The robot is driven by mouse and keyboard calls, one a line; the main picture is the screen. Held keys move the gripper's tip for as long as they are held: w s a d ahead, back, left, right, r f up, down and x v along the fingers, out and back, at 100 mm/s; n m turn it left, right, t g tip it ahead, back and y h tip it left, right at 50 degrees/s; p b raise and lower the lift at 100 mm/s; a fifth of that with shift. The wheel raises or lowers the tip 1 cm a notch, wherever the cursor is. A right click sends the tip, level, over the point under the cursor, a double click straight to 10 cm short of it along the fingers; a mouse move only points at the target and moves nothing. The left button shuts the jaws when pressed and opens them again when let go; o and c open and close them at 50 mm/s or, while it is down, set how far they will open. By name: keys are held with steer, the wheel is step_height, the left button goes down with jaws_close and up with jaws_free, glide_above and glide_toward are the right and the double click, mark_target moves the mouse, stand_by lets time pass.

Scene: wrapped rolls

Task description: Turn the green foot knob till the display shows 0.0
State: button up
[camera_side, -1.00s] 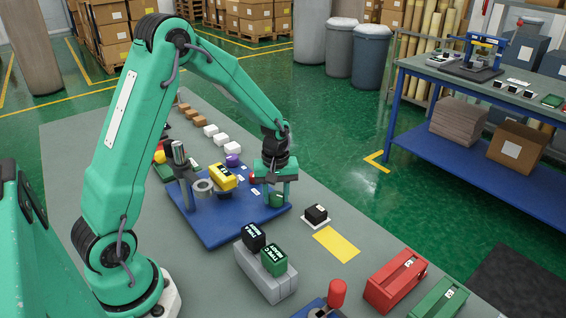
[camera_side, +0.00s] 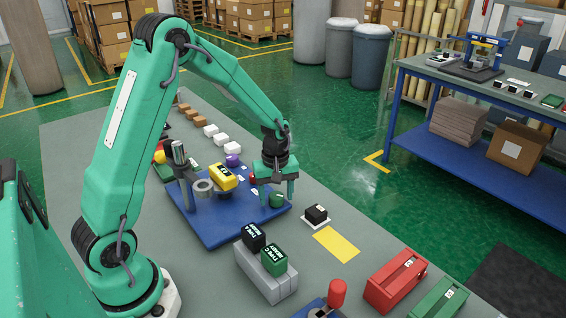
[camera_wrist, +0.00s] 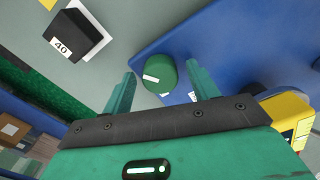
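The green foot knob (camera_side: 276,199) stands at the right edge of the blue plate (camera_side: 212,234). In the wrist view the knob (camera_wrist: 161,74) shows a white mark and lies between and just beyond my two fingertips. My gripper (camera_side: 277,193) points down over it, open, with a finger on each side. I see a gap on both sides of the knob in the wrist view (camera_wrist: 162,84). A yellow unit (camera_side: 222,177) stands on the plate; it has a dark panel in the wrist view (camera_wrist: 288,135), and I cannot read any number.
A black block marked 40 (camera_wrist: 72,36) sits on a white pad right of the plate; the side view shows it too (camera_side: 316,213). A grey post (camera_side: 182,168) and roll (camera_side: 203,188) stand left of the yellow unit. Black and green blocks rest on a grey holder (camera_side: 266,278).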

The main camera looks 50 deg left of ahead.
mark_target(276, 195)
step_height(276, 195, up, 7)
steer(key=shift+r, duration=0.4)
stand_by(0.5)
steer(key=shift+r, duration=0.1)
steer(key=shift+s+d+r+m, duration=0.2)
steer(key=shift+s+r+m, duration=0.1)
steer(key=shift+r, duration=0.15)
steer(key=s+d+r+m+t, duration=0.2)
steer(key=s+r+m, duration=0.4)
steer(key=s, duration=0.3)
steer(key=s+d+r+m+t, duration=0.3)
steer(key=s+d+r+m, duration=0.2)
steer(key=s, duration=0.4)
steer(key=shift+s+d+r+m+t, duration=0.3)
steer(key=shift+r+m, duration=0.55)
steer(key=shift+m, duration=0.25)
stand_by(0.6)
